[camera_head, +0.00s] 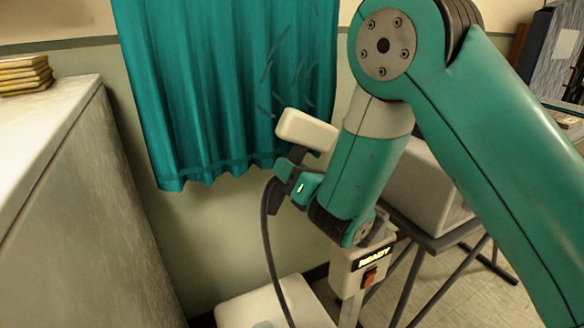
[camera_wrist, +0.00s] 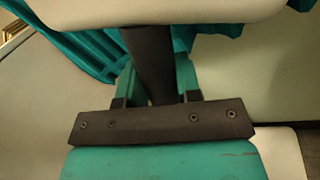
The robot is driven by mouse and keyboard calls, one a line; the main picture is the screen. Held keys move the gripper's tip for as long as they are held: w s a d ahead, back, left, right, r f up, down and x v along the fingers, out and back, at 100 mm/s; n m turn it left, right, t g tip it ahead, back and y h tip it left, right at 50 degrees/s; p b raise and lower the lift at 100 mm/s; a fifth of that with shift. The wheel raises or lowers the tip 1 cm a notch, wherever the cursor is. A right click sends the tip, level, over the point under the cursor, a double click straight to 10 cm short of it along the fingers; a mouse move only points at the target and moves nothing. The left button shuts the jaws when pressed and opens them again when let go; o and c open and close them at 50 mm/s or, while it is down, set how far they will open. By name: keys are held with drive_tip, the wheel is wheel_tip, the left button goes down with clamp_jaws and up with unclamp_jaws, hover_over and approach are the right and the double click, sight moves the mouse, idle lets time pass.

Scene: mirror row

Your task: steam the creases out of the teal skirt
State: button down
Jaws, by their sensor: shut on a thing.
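The teal skirt (camera_head: 205,90) hangs against the wall in folds, its hem clear of the floor. In the wrist view part of it (camera_wrist: 85,45) shows behind the steamer head. My gripper (camera_head: 292,178) is shut on the dark handle (camera_wrist: 148,65) of the steamer. The cream steamer head (camera_head: 306,130) is in front of the skirt's lower right edge; I cannot tell whether it touches the cloth. Faint curved marks (camera_head: 290,85) show around the skirt's right side. A dark hose (camera_head: 268,245) runs down from the handle. The steamer's panel (camera_head: 372,258) shows a lit "READY" above a red switch.
A grey cabinet (camera_head: 60,150) fills the left side, with a stack of yellowish things (camera_head: 24,76) on top. A grey box (camera_head: 425,185) stands on a dark-legged stand at right, behind my arm. A cream base (camera_head: 270,305) sits on the floor below.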

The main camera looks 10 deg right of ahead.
drive_tip(key=shift+r+p, duration=9.1)
drive_tip(key=shift+p, duration=0.6)
wheel_tip(320, 180, up, 10)
drive_tip(key=p, duration=0.8)
drive_tip(key=shift+s+d+b, duration=0.25)
drive_tip(key=shift+s+b, duration=0.55)
drive_tip(key=shift+b, duration=0.15)
drive_tip(key=shift+s+d+b, duration=0.2)
drive_tip(key=shift+s+b, duration=0.65)
drive_tip(key=shift+b, duration=0.05)
drive_tip(key=shift+s+d+b, duration=0.25)
drive_tip(key=shift+s+b, duration=0.55)
drive_tip(key=shift+b, duration=0.15)
